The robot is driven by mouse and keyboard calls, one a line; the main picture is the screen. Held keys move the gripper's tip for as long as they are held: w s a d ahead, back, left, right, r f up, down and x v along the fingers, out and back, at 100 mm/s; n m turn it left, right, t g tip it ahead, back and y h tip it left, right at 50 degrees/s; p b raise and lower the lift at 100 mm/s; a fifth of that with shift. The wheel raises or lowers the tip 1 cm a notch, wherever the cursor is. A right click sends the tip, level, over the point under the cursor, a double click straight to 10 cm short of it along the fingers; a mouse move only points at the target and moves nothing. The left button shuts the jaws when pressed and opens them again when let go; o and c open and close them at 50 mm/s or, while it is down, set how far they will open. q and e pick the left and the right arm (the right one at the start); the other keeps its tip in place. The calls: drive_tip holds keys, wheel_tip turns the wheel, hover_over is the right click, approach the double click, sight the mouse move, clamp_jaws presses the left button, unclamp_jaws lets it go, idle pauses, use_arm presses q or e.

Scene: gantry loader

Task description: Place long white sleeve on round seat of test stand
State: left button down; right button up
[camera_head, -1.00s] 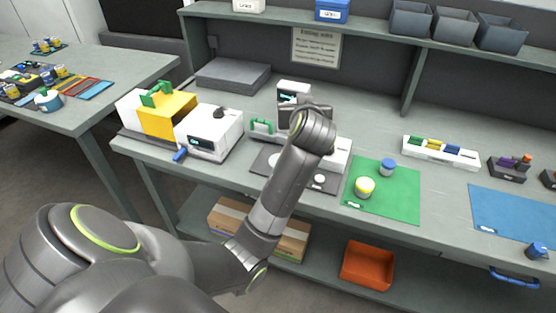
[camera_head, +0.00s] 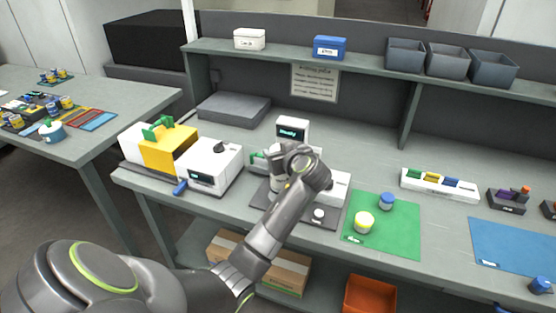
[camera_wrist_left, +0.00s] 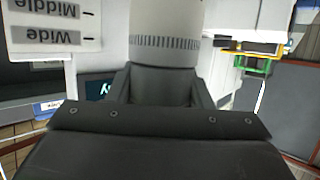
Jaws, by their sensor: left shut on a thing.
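My left gripper (camera_head: 279,172) is at the test stand (camera_head: 292,130), partly hidden behind my own wrist in the head view. In the left wrist view the gripper (camera_wrist_left: 163,85) is shut on the long white sleeve (camera_wrist_left: 166,18), a white cylinder with a knurled grey band. In the head view only a small pale piece of the sleeve (camera_head: 277,184) shows below the gripper, over the left part of the stand's dark base (camera_head: 325,217). The round seat is hidden, so I cannot tell whether the sleeve touches it. My right gripper is not in view.
A white and yellow machine (camera_head: 168,147) stands to the left. A green mat (camera_head: 385,238) with a yellow-banded jar (camera_head: 364,222) and a blue-topped jar (camera_head: 386,201) lies to the right. A white rack (camera_head: 439,186) and blue mat (camera_head: 515,245) are farther right. A grey shelf (camera_head: 365,60) runs above.

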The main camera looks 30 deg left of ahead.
use_arm(q)
wheel_tip(320, 180, down, 2)
drive_tip(key=shift+f, duration=0.3)
drive_tip(key=c, duration=0.7)
unclamp_jaws()
drive_tip(key=shift+f, duration=0.1)
drive_tip(key=b+v, duration=0.2)
drive_tip(key=v, duration=1)
